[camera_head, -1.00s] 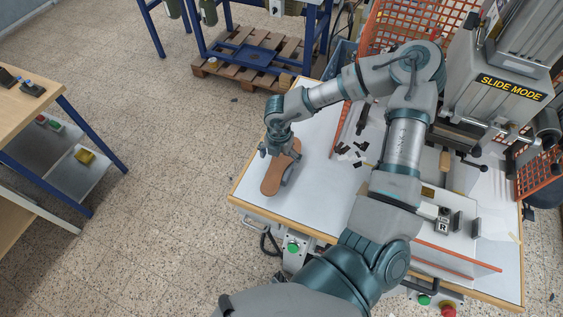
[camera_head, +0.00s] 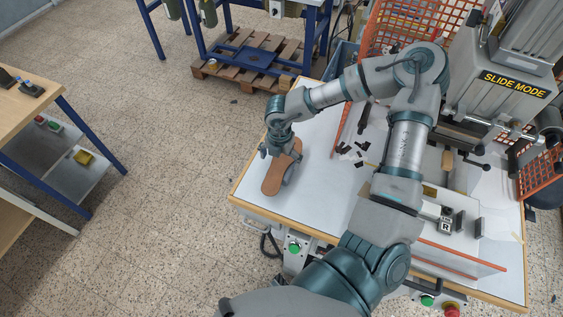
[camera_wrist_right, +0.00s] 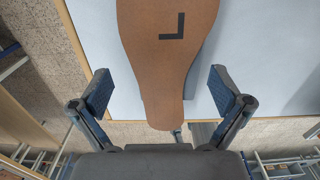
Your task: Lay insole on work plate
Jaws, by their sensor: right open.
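A brown insole (camera_head: 279,176) with a black L-shaped mark is at the left end of the white-topped table, with a small grey thing beside or under it. My right gripper (camera_head: 280,148) is over its far end. In the right wrist view, the open right gripper (camera_wrist_right: 163,92) has one finger on each side of the insole (camera_wrist_right: 168,60), with gaps between. My right arm crosses the table and hides part of it. The work plate cannot be made out surely; a pale fixture with an "R" block (camera_head: 445,225) is partly behind my arm. My left gripper is out of view.
A grey press (camera_head: 497,85) labelled "SLIDE MODE" stands at the back right by orange mesh guards (camera_head: 425,22). Small black pieces (camera_head: 345,149) lie mid-table. A wooden bench (camera_head: 28,105) is at the left.

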